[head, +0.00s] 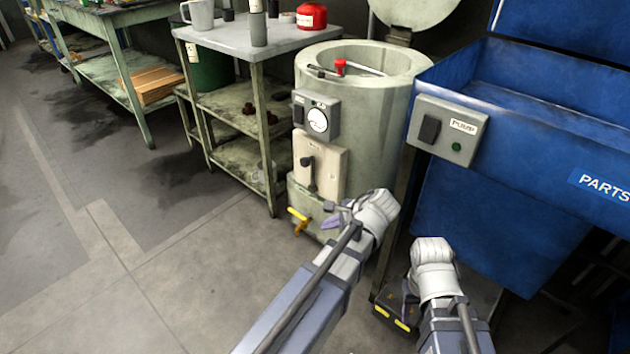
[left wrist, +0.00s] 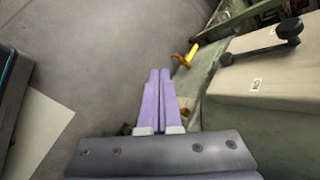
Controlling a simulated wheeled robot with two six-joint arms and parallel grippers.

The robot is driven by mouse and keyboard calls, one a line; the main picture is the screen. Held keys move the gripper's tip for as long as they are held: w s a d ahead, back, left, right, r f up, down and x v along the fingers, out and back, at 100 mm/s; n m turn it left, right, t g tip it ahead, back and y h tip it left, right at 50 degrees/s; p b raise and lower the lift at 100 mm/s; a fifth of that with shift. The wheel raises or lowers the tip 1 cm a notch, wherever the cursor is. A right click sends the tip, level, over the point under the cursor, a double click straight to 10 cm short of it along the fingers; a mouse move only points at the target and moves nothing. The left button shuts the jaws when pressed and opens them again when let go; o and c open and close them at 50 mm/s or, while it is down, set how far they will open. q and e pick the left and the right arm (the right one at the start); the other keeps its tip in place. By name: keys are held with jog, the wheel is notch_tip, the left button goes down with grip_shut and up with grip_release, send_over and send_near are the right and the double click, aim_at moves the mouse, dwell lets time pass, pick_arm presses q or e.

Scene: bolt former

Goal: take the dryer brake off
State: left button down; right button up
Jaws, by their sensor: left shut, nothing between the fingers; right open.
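The dryer (head: 385,110) is a pale green drum with its round lid raised. A timer box with a dial (head: 318,120) is on its front. Below that, a beige box (head: 325,165) carries a black-knobbed lever (head: 308,163), which looks like the brake; it also shows in the left wrist view (left wrist: 287,30). A red-knobbed bar (head: 341,67) lies across the drum's open top. My left gripper (head: 333,216) is shut and empty, low in front of the dryer and apart from the lever. My right gripper (head: 406,292) is open, low by the blue washer; its fingers are partly hidden.
A yellow tap (head: 298,219) sticks out at the dryer's foot, close to my left fingers. A blue parts washer (head: 490,210) with a pump switch box stands right. A black pedal with yellow stripes (head: 396,319) is on the floor. A metal shelf table (head: 215,42) stands left.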

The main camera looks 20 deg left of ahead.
pick_arm(q)
jog(key=w+d+r+m+t+y, duration=0.2)
jog(key=w+r+m+t+y, duration=0.2)
jog(key=w+r+m, duration=0.4)
notch_tip(320, 180, up, 2)
jog(key=m+y, duration=0.1)
jog(key=m, duration=0.1)
jog(key=shift+d+m+y, duration=0.15)
jog(key=shift+m+y, duration=0.15)
jog(key=shift+m, duration=0.1)
pick_arm(e)
jog(key=shift+f, duration=0.45)
pick_arm(q)
jog(key=shift+w, duration=0.1)
